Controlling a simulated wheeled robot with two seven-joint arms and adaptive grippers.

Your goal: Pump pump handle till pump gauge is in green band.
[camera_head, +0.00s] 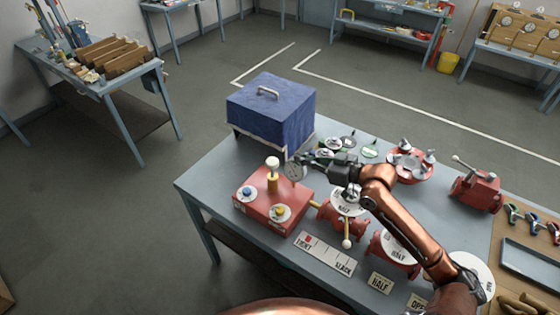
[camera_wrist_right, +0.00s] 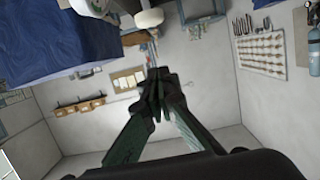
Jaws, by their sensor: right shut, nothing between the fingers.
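The red pump (camera_head: 270,205) sits on the blue-grey table. Its pump handle (camera_head: 272,163) has a white knob on a brass stem and stands upright above the body. The round pump gauge (camera_head: 294,171) is at the pump's right end, partly behind my gripper; its needle and green band are too small to read. My right gripper (camera_head: 303,158) is shut and empty, just right of the handle and apart from it. Its closed fingers (camera_wrist_right: 158,84) also show in the right wrist view, with a white rounded thing, perhaps the knob, above them. My left gripper is not in view.
A blue covered box (camera_head: 272,108) stands behind the pump. Red valves (camera_head: 345,232), a red flanged part (camera_head: 408,163) and a red lever unit (camera_head: 475,190) stand to the right. A TIGHT/SLACK plate (camera_head: 324,254) lies in front. The table's left corner is clear.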

